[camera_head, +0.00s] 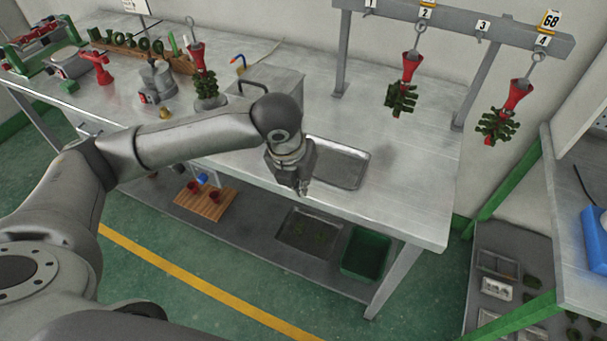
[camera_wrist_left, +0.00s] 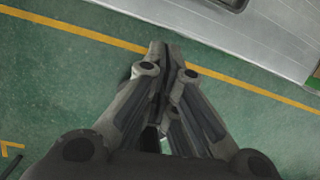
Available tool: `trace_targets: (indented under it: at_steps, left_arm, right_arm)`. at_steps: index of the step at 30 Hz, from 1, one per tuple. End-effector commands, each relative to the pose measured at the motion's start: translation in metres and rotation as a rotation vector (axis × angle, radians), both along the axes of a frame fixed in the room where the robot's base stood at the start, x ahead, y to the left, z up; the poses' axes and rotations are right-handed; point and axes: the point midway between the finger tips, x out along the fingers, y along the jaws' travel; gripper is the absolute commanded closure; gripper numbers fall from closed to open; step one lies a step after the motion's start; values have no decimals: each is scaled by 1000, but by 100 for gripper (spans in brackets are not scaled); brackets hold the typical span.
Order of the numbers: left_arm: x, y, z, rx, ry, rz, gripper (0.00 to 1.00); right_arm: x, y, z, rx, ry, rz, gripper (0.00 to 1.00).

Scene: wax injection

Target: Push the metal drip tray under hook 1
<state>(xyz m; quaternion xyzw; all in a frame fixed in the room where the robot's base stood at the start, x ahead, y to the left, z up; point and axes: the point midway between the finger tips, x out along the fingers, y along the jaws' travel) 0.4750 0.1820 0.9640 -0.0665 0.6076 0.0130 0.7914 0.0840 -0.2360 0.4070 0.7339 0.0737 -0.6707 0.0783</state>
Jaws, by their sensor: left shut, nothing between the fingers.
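The metal drip tray (camera_head: 347,167) is a shallow grey rectangle lying on the metal table near its front edge. Its left part is hidden behind my left wrist. A corner of it shows at the top of the left wrist view (camera_wrist_left: 233,3). My left gripper (camera_head: 303,189) is shut and empty, pointing down at the table's front edge beside the tray. In the left wrist view its fingertips (camera_wrist_left: 160,52) are together over the green floor. The label of hook 1 (camera_head: 370,4) is at the left of the rail, farther back than the tray. My right gripper is not in view.
The rail (camera_head: 455,17) carries red-topped wax trees on hook 2 (camera_head: 403,92) and hook 4 (camera_head: 500,112). Hook 3 looks empty. A metal box with a handle (camera_head: 270,82) stands left of the tray. The table between tray and rail is clear.

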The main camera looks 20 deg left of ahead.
Motion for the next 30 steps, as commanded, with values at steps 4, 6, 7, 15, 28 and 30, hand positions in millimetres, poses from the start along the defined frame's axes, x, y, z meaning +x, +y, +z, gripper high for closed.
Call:
trace_targets:
  at_steps: [4, 6, 7, 15, 28, 30]
  left_arm:
    - [2, 19, 14, 72, 8, -102, 100]
    - [2, 23, 17, 86, 13, -125, 100]
    - [2, 24, 16, 89, 14, -132, 100]
    - [8, 24, -15, 91, 20, -137, 100]
    - [43, 22, -78, 90, 12, -136, 100]
    - [50, 22, -78, 91, 12, -136, 100]
  right_arm:
    - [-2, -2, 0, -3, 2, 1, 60]
    - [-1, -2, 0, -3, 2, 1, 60]
    - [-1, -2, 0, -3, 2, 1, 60]
    - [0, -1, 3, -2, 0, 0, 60]
    - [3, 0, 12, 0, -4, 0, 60]
    - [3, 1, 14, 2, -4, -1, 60]
